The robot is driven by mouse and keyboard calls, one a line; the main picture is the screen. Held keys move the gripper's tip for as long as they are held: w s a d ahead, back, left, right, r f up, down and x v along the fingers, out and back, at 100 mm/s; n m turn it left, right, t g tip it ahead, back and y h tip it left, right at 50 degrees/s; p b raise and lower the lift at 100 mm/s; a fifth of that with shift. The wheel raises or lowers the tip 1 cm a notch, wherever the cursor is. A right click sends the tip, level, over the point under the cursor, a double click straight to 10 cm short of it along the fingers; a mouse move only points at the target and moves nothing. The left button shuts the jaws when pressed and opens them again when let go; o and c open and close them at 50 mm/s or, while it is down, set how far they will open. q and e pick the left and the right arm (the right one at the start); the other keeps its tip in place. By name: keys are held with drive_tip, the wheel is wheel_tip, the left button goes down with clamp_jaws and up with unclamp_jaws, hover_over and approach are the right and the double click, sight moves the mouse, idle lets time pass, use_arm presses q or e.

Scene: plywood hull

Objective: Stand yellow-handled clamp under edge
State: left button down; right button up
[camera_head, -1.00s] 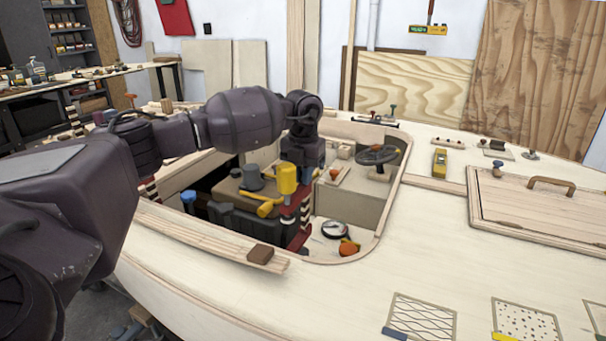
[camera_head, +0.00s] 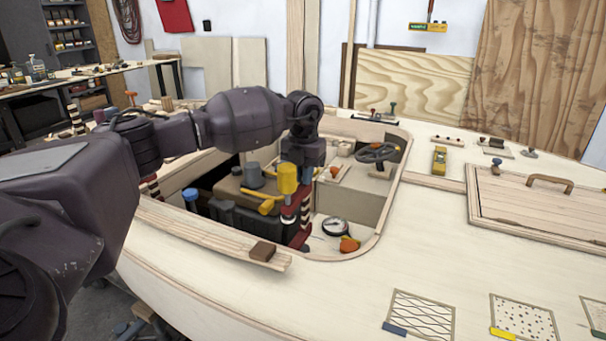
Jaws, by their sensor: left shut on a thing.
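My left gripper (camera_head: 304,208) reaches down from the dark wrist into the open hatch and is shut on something. What it holds is small and partly hidden; red, black and striped parts show at the fingers. A yellow handle (camera_head: 268,206) shows just left of the fingers, and I cannot tell for certain whether it belongs to the held clamp. The hatch edge (camera_head: 372,245) curves round to the right of the gripper. My right gripper is not in view.
In the hatch stand a dark engine-like block (camera_head: 245,222) and a yellow cylinder (camera_head: 287,178). A round gauge (camera_head: 335,227) and orange object (camera_head: 349,244) lie right of the gripper.

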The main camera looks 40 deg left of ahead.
use_arm(q)
drive_tip(key=shift+r, duration=0.15)
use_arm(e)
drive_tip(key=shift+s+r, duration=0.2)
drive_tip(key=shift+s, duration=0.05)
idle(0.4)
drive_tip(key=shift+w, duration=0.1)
